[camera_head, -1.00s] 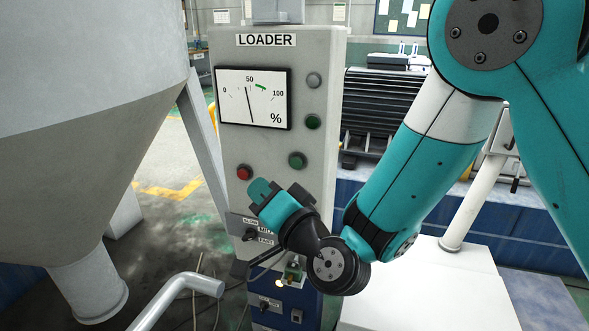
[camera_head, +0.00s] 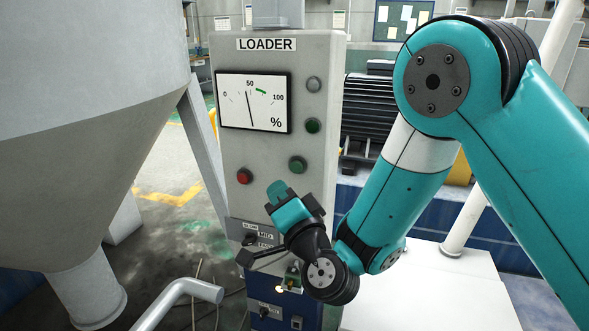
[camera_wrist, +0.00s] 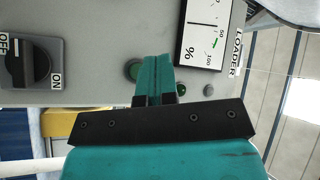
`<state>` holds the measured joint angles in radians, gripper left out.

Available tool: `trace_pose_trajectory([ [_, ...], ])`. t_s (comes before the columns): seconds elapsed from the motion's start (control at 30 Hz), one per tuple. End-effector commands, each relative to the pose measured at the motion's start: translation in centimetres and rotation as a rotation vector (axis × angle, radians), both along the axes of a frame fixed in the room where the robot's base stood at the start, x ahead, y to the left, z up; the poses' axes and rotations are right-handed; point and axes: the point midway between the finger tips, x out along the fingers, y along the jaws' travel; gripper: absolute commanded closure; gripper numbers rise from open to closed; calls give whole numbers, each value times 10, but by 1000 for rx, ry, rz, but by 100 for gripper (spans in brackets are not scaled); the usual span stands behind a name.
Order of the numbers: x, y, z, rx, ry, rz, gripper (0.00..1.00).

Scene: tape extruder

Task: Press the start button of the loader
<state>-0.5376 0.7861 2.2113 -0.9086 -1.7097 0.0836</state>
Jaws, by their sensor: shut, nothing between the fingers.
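The loader (camera_head: 228,148) is a tall grey cabinet with a percent gauge. A green button (camera_head: 297,164) sits on the right of its front, a red button (camera_head: 244,176) at the lower left. My gripper (camera_head: 278,188) is shut and empty before the panel; its tips appear just below and left of the green button. In the wrist view, the teal fingers (camera_wrist: 154,62) are together, and a green button (camera_wrist: 133,70) shows at their left edge, partly hidden. The red button is not seen there. The gap to the panel cannot be told.
A dark green round fitting (camera_head: 313,125) and a grey one (camera_head: 314,84) sit higher on the panel. A large grey hopper (camera_head: 90,150) stands left, a bent pipe (camera_head: 180,290) in front. An ON/OFF knob (camera_wrist: 28,62) shows in the wrist view.

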Motion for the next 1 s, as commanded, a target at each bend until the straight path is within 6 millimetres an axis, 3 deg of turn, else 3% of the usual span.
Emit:
trace_pose_trajectory([
  [0.2, 30, -11, 1, 1, -1, -2, 100],
  [0.4, 46, -17, 1, 0, -1, -1, 100],
  [1.0, 51, -18, 0, 0, 0, 0, 100],
])
